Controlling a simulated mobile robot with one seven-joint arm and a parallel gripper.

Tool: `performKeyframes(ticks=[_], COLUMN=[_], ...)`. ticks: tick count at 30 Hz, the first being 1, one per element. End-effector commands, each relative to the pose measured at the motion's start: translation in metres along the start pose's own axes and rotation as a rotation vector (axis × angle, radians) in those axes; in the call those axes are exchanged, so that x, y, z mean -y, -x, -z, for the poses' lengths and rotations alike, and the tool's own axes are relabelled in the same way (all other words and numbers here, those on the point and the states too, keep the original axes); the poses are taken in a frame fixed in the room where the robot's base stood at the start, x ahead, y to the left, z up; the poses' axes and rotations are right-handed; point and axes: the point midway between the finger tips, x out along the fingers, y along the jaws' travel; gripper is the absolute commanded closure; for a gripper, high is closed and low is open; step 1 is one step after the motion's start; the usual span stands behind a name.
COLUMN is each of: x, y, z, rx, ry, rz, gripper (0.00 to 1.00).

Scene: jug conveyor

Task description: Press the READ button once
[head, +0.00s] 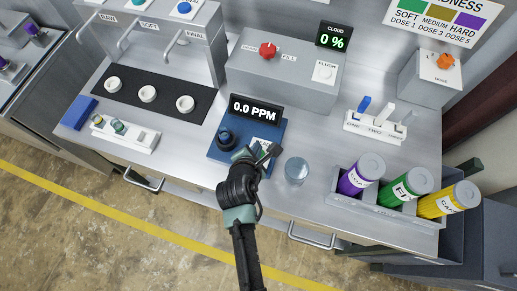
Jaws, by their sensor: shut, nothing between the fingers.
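The blue meter (222,156) sits near the front edge of the steel counter, with a 0.0 PPM display (256,109) at its back. A round black part (226,139) is on its left side. A white labelled piece (266,144) is on its right side, which may be the READ button; its lettering is too small to read. My gripper (264,154) is shut and empty, over the front right of the meter and partly hiding that piece. I cannot tell whether it touches it.
A clear glass (296,170) of water stands close right of my gripper. Purple (361,174), green (408,186) and yellow (452,199) bottles stand in a rack farther right. A grey box with a red knob (268,51) is behind the meter. Small white cups (148,94) stand at left.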

Motion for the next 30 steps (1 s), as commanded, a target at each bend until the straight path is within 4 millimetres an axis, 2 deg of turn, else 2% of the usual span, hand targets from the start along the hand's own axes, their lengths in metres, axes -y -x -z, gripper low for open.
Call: performKeyframes(ticks=[1, 9, 30], x=[-0.006, -0.017, -0.016], y=[0.008, 0.023, 0.022], z=[-0.006, -0.017, -0.016], rx=[0.0, 0.0, 0.0], ry=[0.0, 0.0, 0.0], rz=[0.0, 0.0, 0.0], gripper=[1.0, 1.0, 1.0])
